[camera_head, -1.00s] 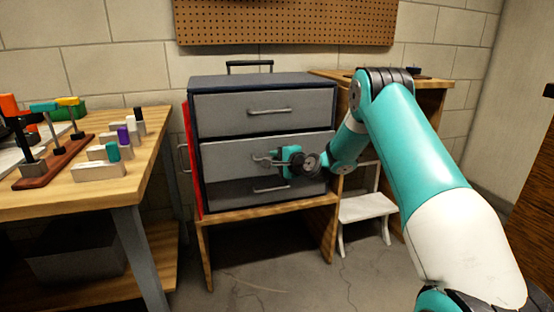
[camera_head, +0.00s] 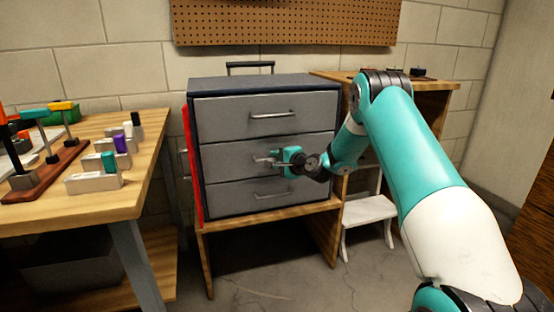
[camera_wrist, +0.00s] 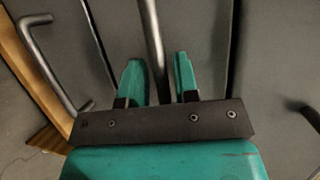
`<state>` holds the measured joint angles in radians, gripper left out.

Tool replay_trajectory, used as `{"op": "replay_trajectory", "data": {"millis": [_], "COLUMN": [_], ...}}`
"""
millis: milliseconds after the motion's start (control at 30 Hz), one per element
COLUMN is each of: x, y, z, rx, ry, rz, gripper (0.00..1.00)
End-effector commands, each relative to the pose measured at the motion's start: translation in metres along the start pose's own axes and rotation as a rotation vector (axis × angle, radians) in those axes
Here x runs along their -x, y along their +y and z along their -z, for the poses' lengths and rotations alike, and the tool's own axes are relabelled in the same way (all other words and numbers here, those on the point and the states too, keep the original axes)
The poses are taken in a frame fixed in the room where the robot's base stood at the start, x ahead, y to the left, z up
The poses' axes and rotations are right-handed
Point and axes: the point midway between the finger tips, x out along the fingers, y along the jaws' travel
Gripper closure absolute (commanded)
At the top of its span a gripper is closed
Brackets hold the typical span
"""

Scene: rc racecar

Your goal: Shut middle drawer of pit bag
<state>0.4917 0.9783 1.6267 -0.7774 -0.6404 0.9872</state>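The pit bag (camera_head: 194,145) is a dark blue box with three grey drawers, standing on a wooden stand. Its middle drawer (camera_head: 228,162) looks flush or nearly flush with the top drawer (camera_head: 228,118) and bottom drawer (camera_head: 228,197). My gripper (camera_head: 274,158) is at the middle drawer's handle, partly hiding it. In the wrist view, the handle bar (camera_wrist: 153,35) runs between the two teal fingers of my gripper (camera_wrist: 158,68). The fingers are apart, with a gap visible beside the bar, so they are around it without clamping it.
A wooden workbench (camera_head: 120,205) with tools and small blocks stands at left. A wooden cabinet (camera_head: 440,85) and a white step stool (camera_head: 368,212) are at right. A pegboard (camera_head: 285,22) hangs above. Floor in front of the stand is open.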

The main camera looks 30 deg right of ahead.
Motion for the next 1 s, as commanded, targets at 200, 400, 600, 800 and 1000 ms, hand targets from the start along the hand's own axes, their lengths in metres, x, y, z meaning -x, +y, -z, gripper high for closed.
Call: {"op": "replay_trajectory", "data": {"millis": [200, 400, 600, 800, 1000], "x": [-0.002, 0.001, 0.035, 0.088, 0.136], "y": [-0.005, -0.007, -0.005, -0.003, 0.000], "z": [-0.004, -0.005, 0.000, 0.002, 0.003], "rx": [0.005, 0.004, -0.001, -0.004, -0.005], "ry": [-0.005, -0.009, 0.002, 0.007, 0.008], "rz": [0.011, 0.012, 0.006, 0.002, 0.000], "gripper": [0.63, 0.63, 0.63, 0.63, 0.63]}}
